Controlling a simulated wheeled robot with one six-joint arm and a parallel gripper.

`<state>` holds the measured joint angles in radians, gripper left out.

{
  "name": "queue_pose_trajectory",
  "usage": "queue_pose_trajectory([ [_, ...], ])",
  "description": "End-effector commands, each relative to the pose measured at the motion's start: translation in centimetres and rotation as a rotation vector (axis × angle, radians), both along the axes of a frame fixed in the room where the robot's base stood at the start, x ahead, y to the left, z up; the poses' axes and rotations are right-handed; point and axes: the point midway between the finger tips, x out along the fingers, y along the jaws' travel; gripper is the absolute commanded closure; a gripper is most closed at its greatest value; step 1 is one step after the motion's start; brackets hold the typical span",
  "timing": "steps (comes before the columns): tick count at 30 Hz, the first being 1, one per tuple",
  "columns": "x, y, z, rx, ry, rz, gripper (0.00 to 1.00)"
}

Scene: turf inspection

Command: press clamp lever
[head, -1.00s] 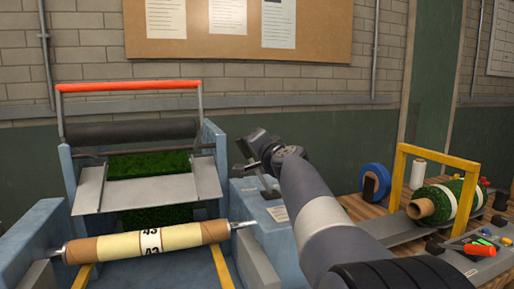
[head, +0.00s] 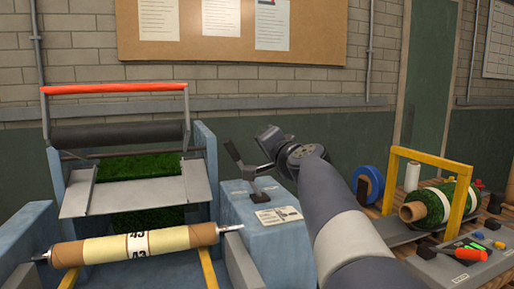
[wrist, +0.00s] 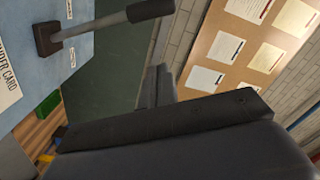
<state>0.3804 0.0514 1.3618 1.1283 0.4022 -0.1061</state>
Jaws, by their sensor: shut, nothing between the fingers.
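The clamp lever (head: 233,153) has a dark handle on a grey arm and a small dark base. It stands tilted up on the blue housing (head: 240,222), right of the turf machine. In the wrist view the lever (wrist: 110,22) is at the upper left, beside a printed card. My gripper (head: 264,146) is at the end of my arm, just right of the lever in the head view. Its dark fingers (wrist: 160,84) are shut and empty in the wrist view. The lever appears apart from them there; the exact gap in depth is unclear.
A cardboard-ended roll (head: 136,245) lies across the blue machine in front. A red-topped bar (head: 115,87) stands behind it. On the right bench are a yellow frame (head: 470,180), a turf roll (head: 436,202) and a blue reel (head: 373,181). A noticeboard (head: 320,35) hangs behind.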

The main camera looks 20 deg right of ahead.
Motion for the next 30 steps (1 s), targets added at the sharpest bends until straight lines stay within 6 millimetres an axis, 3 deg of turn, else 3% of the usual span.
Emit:
queue_pose_trajectory([
  [3, -2.1, 0.0, 0.1, -0.001, -0.003, -0.001, 1.00],
  [10, -4.3, 0.0, 0.2, 0.001, -0.002, -0.001, 1.00],
  [30, -4.2, 0.0, 0.2, 0.001, -0.001, 0.000, 1.00],
])
